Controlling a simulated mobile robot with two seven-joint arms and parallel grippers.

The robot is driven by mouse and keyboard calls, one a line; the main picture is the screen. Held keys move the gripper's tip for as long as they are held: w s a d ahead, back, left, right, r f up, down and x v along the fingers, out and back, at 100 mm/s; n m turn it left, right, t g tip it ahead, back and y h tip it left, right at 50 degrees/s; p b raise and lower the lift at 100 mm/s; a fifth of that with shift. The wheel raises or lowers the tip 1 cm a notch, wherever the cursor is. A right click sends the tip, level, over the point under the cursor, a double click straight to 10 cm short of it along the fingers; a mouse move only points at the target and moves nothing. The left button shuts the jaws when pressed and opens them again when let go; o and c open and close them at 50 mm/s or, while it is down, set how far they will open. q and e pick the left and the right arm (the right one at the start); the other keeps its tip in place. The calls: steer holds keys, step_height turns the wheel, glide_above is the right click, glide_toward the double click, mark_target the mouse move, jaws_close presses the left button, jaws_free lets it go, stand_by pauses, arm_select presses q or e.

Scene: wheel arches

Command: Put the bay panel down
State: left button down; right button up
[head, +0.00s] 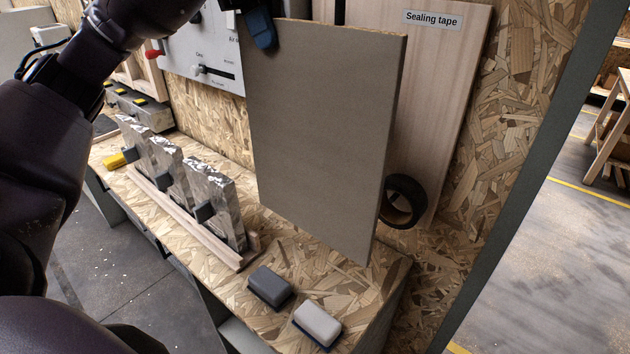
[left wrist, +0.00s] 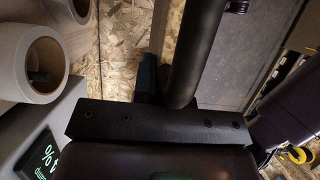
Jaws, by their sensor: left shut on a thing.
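The bay panel (head: 318,135) is a large flat grey-brown board with a pale edge. It is upright in the head view, over the right part of the chipboard bench. I cannot tell whether its lower edge touches the bench or hangs just above it. My left gripper (head: 260,30) is shut on the panel's top left edge; its blue fingertip lies against the panel's face. In the left wrist view a blue-green fingertip (left wrist: 147,75) shows, partly hidden by a black tube. My right gripper is in neither view.
A wooden rack (head: 180,212) with several mottled plates stands left of the panel. A dark block (head: 269,287) and a light block (head: 318,322) lie in front. A black tape roll (head: 402,202) hangs behind, on a board labelled "Sealing tape" (head: 431,20). Pale rolls (left wrist: 42,62) show in the wrist view.

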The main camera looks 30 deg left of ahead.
arm_select(q)
step_height(320, 180, down, 20)
steer(key=shift+r, duration=0.15)
stand_by(0.8)
steer(key=shift+b, duration=0.3)
